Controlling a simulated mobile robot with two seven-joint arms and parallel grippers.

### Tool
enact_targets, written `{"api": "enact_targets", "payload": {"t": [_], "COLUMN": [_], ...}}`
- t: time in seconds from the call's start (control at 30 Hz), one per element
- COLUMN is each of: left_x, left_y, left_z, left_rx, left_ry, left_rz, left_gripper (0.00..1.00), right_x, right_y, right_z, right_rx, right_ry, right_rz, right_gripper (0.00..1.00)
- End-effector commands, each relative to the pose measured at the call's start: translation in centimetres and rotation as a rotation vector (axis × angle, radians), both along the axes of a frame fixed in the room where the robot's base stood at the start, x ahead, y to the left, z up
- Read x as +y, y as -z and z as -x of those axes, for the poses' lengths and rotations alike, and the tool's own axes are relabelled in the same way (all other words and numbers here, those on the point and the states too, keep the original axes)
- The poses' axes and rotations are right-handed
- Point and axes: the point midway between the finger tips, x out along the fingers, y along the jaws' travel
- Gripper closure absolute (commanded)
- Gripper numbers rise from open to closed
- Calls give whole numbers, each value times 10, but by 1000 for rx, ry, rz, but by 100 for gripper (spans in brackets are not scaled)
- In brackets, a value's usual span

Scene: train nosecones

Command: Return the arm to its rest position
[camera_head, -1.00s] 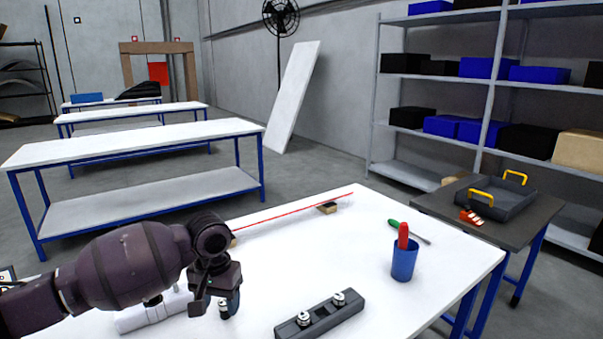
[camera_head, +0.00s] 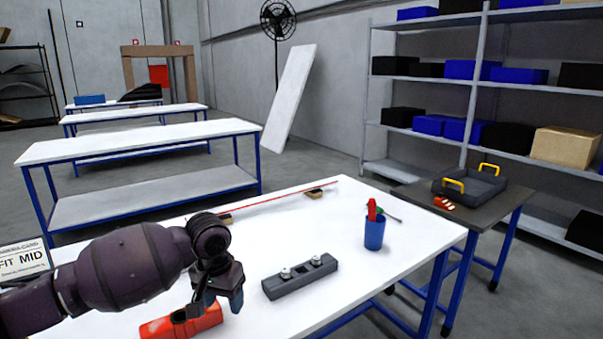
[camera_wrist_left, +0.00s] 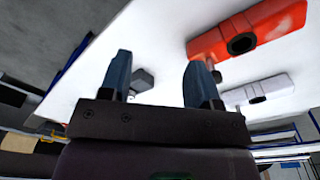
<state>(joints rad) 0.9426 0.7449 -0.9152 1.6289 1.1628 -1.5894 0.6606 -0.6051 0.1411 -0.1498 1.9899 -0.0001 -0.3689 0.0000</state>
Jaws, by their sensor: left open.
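My left arm comes in from the left in the head view, and its gripper (camera_head: 222,296) hangs over the near part of the white table (camera_head: 300,225). In the left wrist view the two blue fingertips (camera_wrist_left: 160,85) stand apart with nothing gripped between them. An orange-red block with a dark hole (camera_head: 181,322) lies on the table beside the gripper; it also shows in the left wrist view (camera_wrist_left: 270,27). A white part with a dark hole (camera_wrist_left: 262,92) lies near it in the wrist view. My right gripper is not in view.
A dark grey holder with two metal pieces (camera_head: 300,277) lies right of the gripper. A blue cup (camera_head: 374,234) with a red-handled tool stands near the right edge. A red rod (camera_head: 275,200) lies toward the back. A sign reading "FIT MID" (camera_head: 24,261) is at left.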

Motion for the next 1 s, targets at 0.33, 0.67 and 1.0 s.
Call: {"api": "enact_targets", "payload": {"t": [0.33, 0.67, 1.0], "left_x": [-47, -86, -62], "left_y": [-50, -65, -32], "left_z": [-57, -59, -23], "left_rx": [-494, -956, -1268], "left_ry": [281, 456, 405], "left_rz": [144, 302, 332], "left_gripper": [43, 43, 43], "right_x": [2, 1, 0], "right_y": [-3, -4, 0], "right_z": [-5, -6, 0], "right_rx": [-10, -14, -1], "right_ry": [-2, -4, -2], "right_rz": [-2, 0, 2], "right_gripper": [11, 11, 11]}}
